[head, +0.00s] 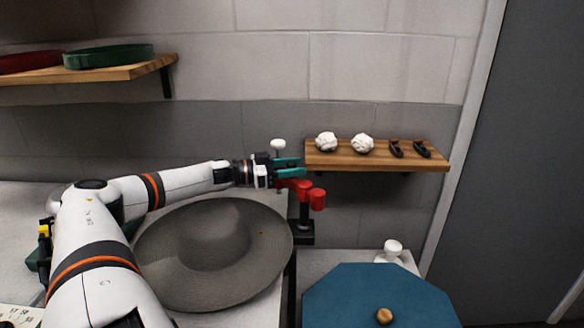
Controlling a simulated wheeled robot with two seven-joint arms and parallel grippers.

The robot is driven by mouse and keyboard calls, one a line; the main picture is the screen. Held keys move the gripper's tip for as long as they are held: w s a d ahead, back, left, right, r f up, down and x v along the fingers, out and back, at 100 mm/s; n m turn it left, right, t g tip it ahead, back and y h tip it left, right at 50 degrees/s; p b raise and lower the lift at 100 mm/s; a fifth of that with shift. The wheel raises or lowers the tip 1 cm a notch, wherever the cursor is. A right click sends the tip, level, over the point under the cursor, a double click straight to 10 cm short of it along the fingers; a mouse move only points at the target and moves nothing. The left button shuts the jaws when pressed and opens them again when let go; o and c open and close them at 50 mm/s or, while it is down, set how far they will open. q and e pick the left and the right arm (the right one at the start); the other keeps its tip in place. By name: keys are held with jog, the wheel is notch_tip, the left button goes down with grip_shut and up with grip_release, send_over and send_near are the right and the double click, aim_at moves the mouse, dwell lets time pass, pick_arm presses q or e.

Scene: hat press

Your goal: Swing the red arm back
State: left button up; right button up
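The red arm (302,188) sits on a dark upright stand (304,225) beside the grey hat's right edge, with a red cylinder-shaped end (318,198) pointing down. My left gripper (292,167) reaches in from the left, its two teal fingers just above and behind the red arm's left part. The fingers look slightly apart, with nothing seen between them. Whether the lower finger touches the red arm I cannot tell. The wide-brimmed grey hat (215,250) lies on the light counter below my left arm. My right gripper is not in view.
A wooden shelf (376,161) with white crumpled balls and dark small items hangs just right of the gripper. A white knob (278,144) stands behind it. A blue octagonal top (375,295) fills the lower right. A higher shelf (110,73) holds hat-like discs.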

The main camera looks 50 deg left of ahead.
pick_arm(q)
jog(key=shift+s+a+r, duration=0.1)
jog(key=p+v, duration=0.9)
jog(key=v, duration=0.2)
jog(key=shift+s+a+p, duration=0.2)
jog(key=shift+s+p, duration=0.15)
jog(key=shift+c, duration=0.2)
